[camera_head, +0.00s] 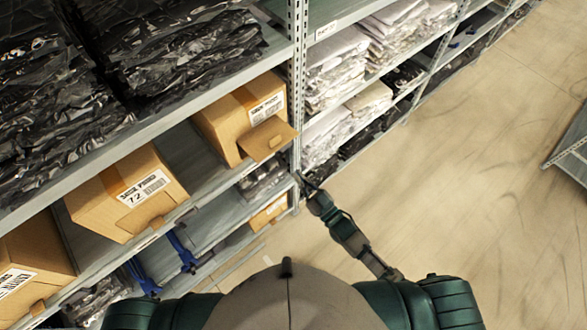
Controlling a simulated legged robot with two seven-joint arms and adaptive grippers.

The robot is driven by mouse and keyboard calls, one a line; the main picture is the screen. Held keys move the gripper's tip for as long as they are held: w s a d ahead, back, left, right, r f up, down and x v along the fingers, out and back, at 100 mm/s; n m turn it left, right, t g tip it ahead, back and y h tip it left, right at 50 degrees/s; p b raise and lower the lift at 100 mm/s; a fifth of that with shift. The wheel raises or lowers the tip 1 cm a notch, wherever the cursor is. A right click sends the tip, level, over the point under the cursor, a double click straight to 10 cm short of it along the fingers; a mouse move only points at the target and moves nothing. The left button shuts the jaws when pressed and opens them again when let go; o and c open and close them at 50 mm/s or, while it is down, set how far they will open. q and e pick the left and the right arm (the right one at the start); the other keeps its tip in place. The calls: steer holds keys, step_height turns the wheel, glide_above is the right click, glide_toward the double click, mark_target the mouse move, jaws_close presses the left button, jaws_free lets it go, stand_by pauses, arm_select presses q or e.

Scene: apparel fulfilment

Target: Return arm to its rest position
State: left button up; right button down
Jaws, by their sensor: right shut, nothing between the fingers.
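My right arm reaches forward from the lower right in the head view. My right gripper (306,182) is at its far end, beside the metal shelf upright (297,95). The gripper is small and dark here and looks shut, with nothing seen in it. I cannot tell whether it touches the upright. My left gripper is not in view; only my left shoulder shows at the bottom left.
Shelves on the left hold dark bagged garments (180,45) and several cardboard boxes, one an open-flapped box (225,125), another a labelled box (120,195). White bagged garments (335,65) lie beyond the upright. The floor (470,170) on the right is clear.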

steer(key=shift+f, duration=0.15)
stand_by(0.4)
steer(key=s+d+f+m+g+h+b, duration=0.1)
steer(key=s+d+f+g+h+b, duration=0.2)
steer(key=f, duration=0.9)
steer(key=d+f+m+g+h, duration=0.15)
steer(key=d+f, duration=0.25)
steer(key=f, duration=0.9)
steer(key=s+d+f+g+h+b, duration=0.15)
steer(key=d+f+h, duration=0.25)
steer(key=f, duration=0.8)
steer(key=s+d+f+m+g+h+b, duration=0.1)
steer(key=s+d+f+g+h+b, duration=0.25)
steer(key=s+f, duration=1.1)
steer(key=s+d+f+g, duration=0.1)
steer(key=s+f+g, duration=0.1)
steer(key=s, duration=0.5)
steer(key=s+d+f+m+g+b, duration=0.1)
steer(key=s+d+f+g, duration=0.1)
steer(key=s+f, duration=0.3)
steer(key=s+d+f+g, duration=0.1)
steer(key=s+f, duration=0.3)
steer(key=s, duration=0.4)
steer(key=shift+s+d+g, duration=0.25)
steer(key=shift+s+g, duration=0.15)
steer(key=shift+g, duration=0.25)
steer(key=shift+w+b, duration=0.2)
steer(key=shift+b, duration=0.1)
